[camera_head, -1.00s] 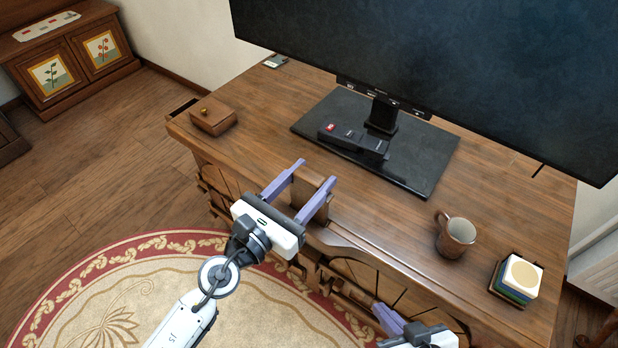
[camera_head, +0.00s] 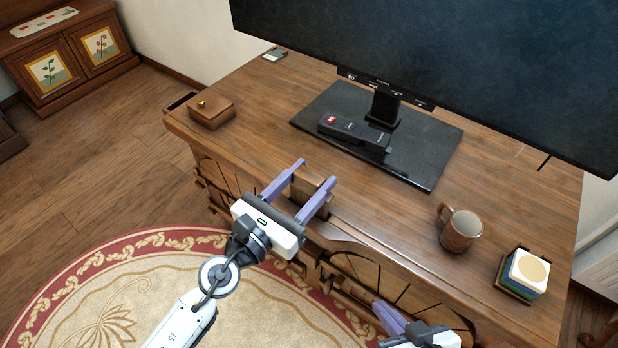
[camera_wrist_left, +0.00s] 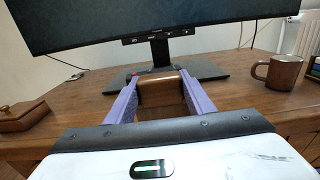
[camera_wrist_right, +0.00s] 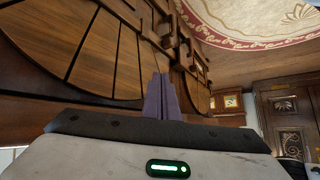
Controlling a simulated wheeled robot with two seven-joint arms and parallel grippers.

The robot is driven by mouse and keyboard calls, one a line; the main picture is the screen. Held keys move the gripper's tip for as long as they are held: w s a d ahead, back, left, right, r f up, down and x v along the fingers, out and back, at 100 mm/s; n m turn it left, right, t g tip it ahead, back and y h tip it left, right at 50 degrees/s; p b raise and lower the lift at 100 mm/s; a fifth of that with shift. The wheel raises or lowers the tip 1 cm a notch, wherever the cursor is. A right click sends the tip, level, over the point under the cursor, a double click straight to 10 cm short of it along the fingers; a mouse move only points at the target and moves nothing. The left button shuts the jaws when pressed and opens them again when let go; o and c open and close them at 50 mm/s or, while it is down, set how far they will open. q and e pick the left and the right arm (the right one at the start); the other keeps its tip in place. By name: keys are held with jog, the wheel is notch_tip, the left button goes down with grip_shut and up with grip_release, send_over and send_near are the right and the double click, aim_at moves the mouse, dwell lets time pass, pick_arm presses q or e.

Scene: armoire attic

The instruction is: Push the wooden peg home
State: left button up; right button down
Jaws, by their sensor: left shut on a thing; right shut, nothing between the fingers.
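A brown wooden block (camera_head: 313,187), which looks like the wooden peg, stands at the front edge of the desk. My left gripper (camera_head: 317,180) is shut on it, with a purple finger on either side. The left wrist view shows the block (camera_wrist_left: 162,90) between the fingers; its lower part is hidden by the gripper body. My right gripper (camera_head: 386,312) is shut and empty, low in front of the desk. In the right wrist view its fingers (camera_wrist_right: 161,82) are together beside the curved, slatted wooden front (camera_wrist_right: 75,45). I cannot see a hole for the peg.
The desk (camera_head: 250,120) carries a monitor (camera_head: 440,60) on a black base with a dark device (camera_head: 353,134). A small wooden box (camera_head: 211,113) is at left. A brown mug (camera_head: 460,229) and stacked coasters (camera_head: 524,276) are at right. A round rug (camera_head: 120,280) lies below.

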aim_at(307, 193)
pick_arm(q)
jog(key=shift+f, duration=0.25)
pick_arm(e)
jog(key=shift+s+f, duration=0.1)
jog(key=shift+f, duration=0.1)
pick_arm(q)
jog(key=shift+f+b, duration=0.3)
jog(key=shift+b, duration=0.15)
pick_arm(e)
jog(key=shift+w+a+r, duration=0.1)
jog(key=shift+w+r, duration=0.05)
jog(key=shift+w, duration=0.05)
pick_arm(q)
jog(key=shift+f+b, duration=0.5)
jog(key=shift+f, duration=0.05)
pick_arm(e)
jog(key=shift+a+f, duration=0.1)
jog(key=shift+f, duration=0.2)
pick_arm(q)
jog(key=shift+f+b, duration=0.4)
pick_arm(e)
jog(key=shift+w+a+t, duration=0.1)
jog(key=shift+w+t, duration=0.05)
jog(key=shift+t, duration=0.15)
pick_arm(q)
jog(key=shift+f, duration=0.1)
